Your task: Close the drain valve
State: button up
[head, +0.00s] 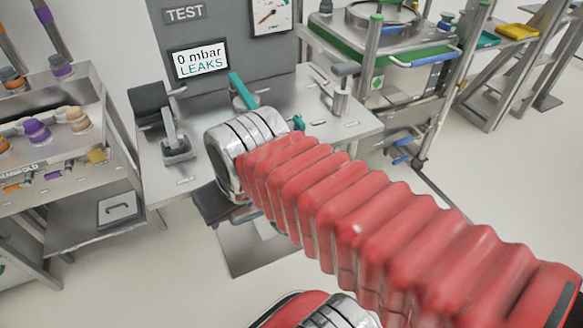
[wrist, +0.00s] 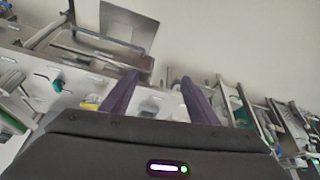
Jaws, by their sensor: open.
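A teal lever (head: 243,90) stands up at a slant on the steel test bench, below the display. A second, smaller teal handle (head: 299,122) shows just right of my arm's metal joint. I cannot tell for certain which one is the drain valve. A small teal part (wrist: 57,85) also shows at the left in the wrist view. My gripper (wrist: 158,80) has its two purple fingers spread apart with nothing between them. It is apart from the teal part in the wrist view. In the head view my own arm hides the gripper.
The display (head: 201,62) reads "0 mbar LEAKS", beside a dial gauge (head: 270,15). A black-padded clamp (head: 173,145) and a metal post (head: 341,98) stand on the bench (head: 205,90). A shelf cart (head: 75,180) is at left, a steel frame (head: 368,70) at right.

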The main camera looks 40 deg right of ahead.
jog(key=shift+o, duration=1.3)
jog(key=w+d+f+m+g, duration=0.1)
jog(key=d+f+m+g, duration=0.2)
jog(key=d+f, duration=0.8)
jog(key=shift+w+d+f+h, duration=0.25)
jog(key=shift+f+h, duration=0.15)
jog(key=shift+f, duration=0.15)
jog(key=d+f+t, duration=0.1)
jog(key=d+f, duration=0.5)
jog(key=f, duration=0.5)
jog(key=d+f+t+h, duration=0.1)
jog(key=d+f+t, duration=0.1)
jog(key=d+f, duration=0.7)
jog(key=d+f+t, duration=0.1)
jog(key=d+f, duration=0.3)
jog(key=f, duration=0.8)
jog(key=w+r+t+h, duration=0.2)
jog(key=w+r+t, duration=0.6)
jog(key=r+t, duration=0.3)
jog(key=shift+w+d+r+n+t+h, duration=0.15)
jog(key=shift+d+r+n+t+h, duration=0.2)
jog(key=shift+r, duration=0.4)
